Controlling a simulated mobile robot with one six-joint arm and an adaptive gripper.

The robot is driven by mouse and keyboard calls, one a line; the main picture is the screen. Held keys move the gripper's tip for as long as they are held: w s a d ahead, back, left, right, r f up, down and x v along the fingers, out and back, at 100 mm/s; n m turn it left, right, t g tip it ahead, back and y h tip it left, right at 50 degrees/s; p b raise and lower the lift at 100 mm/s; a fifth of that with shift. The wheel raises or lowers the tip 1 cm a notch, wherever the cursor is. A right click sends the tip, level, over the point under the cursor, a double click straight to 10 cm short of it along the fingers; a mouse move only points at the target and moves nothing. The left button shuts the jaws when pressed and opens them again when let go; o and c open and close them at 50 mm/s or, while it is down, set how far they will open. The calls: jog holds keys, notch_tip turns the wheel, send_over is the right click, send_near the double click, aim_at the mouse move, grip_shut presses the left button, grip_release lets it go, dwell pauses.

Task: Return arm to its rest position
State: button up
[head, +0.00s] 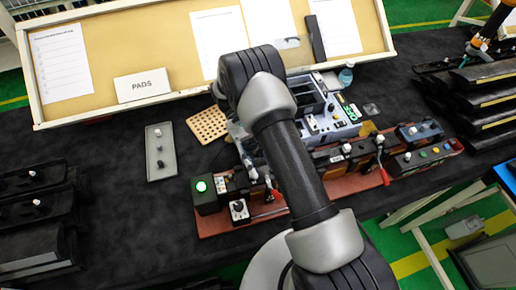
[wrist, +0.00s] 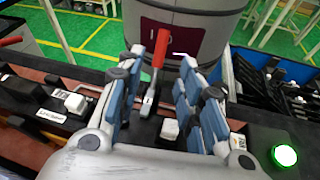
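My arm crosses the middle of the head view, over the clamp fixture (head: 228,222) on the dark table. My gripper is hidden behind the arm there. In the wrist view my gripper (wrist: 162,58) has its two blue-padded fingers spread apart. Nothing is held between them. A red-handled lever (wrist: 160,50) on the fixture shows in the gap between the fingers; whether they touch it I cannot tell.
A lit green button (head: 201,186) is at the fixture's left end. A grey plate (head: 160,152) and a PADS sign (head: 142,85) are left of it. Black trays (head: 35,205) stand far left, stacked black parts (head: 487,95) far right. A notice board (head: 110,50) runs along the back.

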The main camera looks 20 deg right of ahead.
jog(key=shift+r, duration=0.1)
jog(key=shift+w+r, duration=0.15)
jog(key=shift+r, duration=0.2)
jog(key=s+d+r+t+y+b, duration=0.1)
jog(key=s+r+t+y+b, duration=0.2)
jog(key=r+t, duration=0.7)
jog(key=s+r+t+b, duration=0.3)
jog(key=s+t+b, duration=0.2)
jog(key=s+t, duration=0.3)
jog(key=shift+s+d+m+t+b, duration=0.35)
jog(key=shift+s+m+t, duration=0.05)
jog(key=shift+s, duration=0.7)
jog(key=shift+d, duration=0.15)
